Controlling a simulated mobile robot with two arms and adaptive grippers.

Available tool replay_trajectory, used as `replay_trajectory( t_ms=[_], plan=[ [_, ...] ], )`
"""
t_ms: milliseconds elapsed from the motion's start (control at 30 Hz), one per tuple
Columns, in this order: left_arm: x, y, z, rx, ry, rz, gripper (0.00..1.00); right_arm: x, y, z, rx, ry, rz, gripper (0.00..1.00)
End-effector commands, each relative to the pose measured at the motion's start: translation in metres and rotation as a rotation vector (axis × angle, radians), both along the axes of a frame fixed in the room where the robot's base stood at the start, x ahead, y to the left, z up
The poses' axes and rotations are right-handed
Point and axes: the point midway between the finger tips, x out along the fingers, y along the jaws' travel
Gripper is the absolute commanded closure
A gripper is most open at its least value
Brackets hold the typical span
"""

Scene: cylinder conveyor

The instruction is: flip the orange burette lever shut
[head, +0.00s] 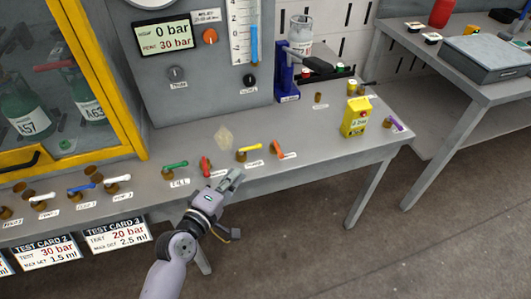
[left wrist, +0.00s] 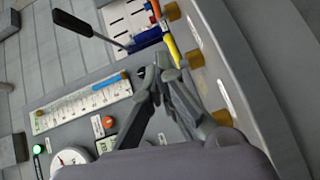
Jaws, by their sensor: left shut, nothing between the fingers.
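An orange lever end (left wrist: 156,10) also shows at the top of the left wrist view, past a yellow lever (left wrist: 174,48). My left gripper (head: 234,176) is shut and empty, just in front of the bench edge, left of and nearer than the orange lever, not touching it. Its closed fingers (left wrist: 162,72) point toward the lever row in the left wrist view. My right gripper is not in view.
The yellow lever (head: 247,150), a red lever (head: 205,166) and a green lever (head: 175,164) stand left of the orange one. A yellow box (head: 356,118) stands to its right. A blue pump (head: 287,76) with a black handle is behind.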

Motion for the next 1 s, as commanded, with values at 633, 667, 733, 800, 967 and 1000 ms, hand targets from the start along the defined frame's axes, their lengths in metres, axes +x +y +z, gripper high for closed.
replay_trajectory(
  t_ms=[633, 667, 733, 800, 967, 1000],
  plan=[
    [0.092, -0.060, -0.016, -0.001, 0.002, -0.002, 1.00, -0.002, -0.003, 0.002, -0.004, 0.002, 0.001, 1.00],
    [0.094, -0.063, -0.017, 0.000, 0.001, -0.002, 1.00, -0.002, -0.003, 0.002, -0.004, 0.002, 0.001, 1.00],
    [0.096, -0.071, -0.019, -0.001, 0.001, -0.001, 1.00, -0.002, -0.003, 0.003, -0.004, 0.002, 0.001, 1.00],
    [0.098, -0.076, -0.020, 0.000, 0.001, -0.001, 1.00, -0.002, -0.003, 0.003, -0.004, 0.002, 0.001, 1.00],
    [0.099, -0.081, -0.022, 0.001, 0.000, 0.000, 1.00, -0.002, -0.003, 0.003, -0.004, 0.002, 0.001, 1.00],
    [0.099, -0.081, -0.022, 0.001, 0.000, 0.000, 1.00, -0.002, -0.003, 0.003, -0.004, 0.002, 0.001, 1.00]
  ],
)
